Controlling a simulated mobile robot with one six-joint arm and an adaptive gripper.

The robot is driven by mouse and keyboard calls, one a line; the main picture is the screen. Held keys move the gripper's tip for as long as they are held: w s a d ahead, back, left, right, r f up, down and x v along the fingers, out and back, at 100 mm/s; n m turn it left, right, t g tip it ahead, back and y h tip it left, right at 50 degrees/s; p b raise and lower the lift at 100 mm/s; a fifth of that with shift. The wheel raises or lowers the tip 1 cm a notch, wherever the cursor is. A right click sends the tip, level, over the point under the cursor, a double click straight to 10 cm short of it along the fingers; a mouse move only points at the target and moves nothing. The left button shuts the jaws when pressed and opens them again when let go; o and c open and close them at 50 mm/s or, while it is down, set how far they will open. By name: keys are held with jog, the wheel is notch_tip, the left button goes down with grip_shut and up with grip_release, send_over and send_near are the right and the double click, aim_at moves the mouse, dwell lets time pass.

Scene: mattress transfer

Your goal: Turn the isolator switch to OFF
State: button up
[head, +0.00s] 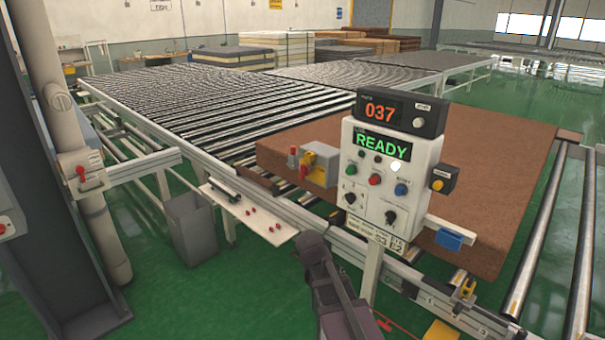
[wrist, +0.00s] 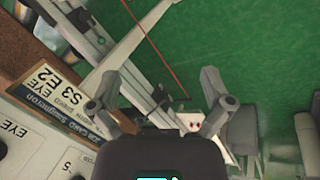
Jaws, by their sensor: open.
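No readable label in either view marks the isolator switch. Another is a grey and yellow box with red parts (head: 318,165), left of the control panel (head: 388,180). The panel carries a lit READY display, coloured buttons and two black rotary knobs (head: 391,216). My gripper (wrist: 160,92) is open and empty in the wrist view, over green floor beside the panel's label plate (wrist: 60,88). My arm shows at the bottom of the head view; fingertips cannot be made out there.
A brown mattress (head: 475,165) lies behind the panel on the roller conveyor (head: 220,100). A grey bin (head: 190,228) and a white shelf with red pieces (head: 250,213) stand left of my arm. Green floor (head: 180,290) is clear at lower left.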

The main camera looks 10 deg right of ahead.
jog(key=w+r+n+t+h, duration=0.15)
jog(key=w+r+h, duration=0.25)
jog(key=w, duration=0.6)
jog(key=n+t+h, duration=0.5)
jog(key=t+h, duration=0.2)
jog(key=t, duration=0.1)
send_near(300, 173)
jog(key=v, duration=0.3)
jog(key=shift+s+d+r, duration=0.1)
jog(key=shift+r, duration=0.1)
jog(key=shift+d, duration=0.1)
jog(key=x, duration=1.3)
jog(key=shift+w+d+f, duration=0.2)
jog(key=shift+w, duration=0.1)
jog(key=c, duration=0.8)
